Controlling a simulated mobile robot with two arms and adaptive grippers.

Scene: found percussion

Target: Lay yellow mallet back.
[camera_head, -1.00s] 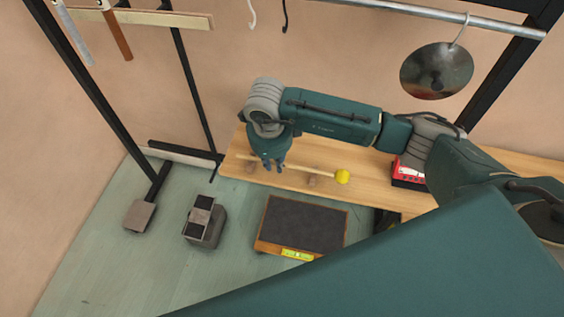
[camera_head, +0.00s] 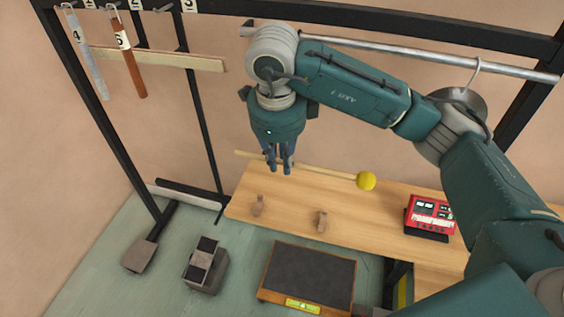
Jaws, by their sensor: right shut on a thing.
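The yellow mallet has a pale wooden stick and a round yellow head (camera_head: 366,181). My right gripper (camera_head: 280,168) points down and is shut on the stick, left of its middle, with the head out to the right. The mallet is held roughly level above the wooden bench (camera_head: 375,215). Two small brown rests, a left one (camera_head: 258,205) and a right one (camera_head: 321,221), stand on the bench, apart from the mallet and empty. My left gripper is not in view.
A red device (camera_head: 431,215) stands on the bench at the right. A dark-topped box (camera_head: 310,274) and a grey pedal-like block (camera_head: 205,266) are on the floor in front. Grey and brown bars (camera_head: 128,60) hang at upper left. A metal rail (camera_head: 400,54) crosses above.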

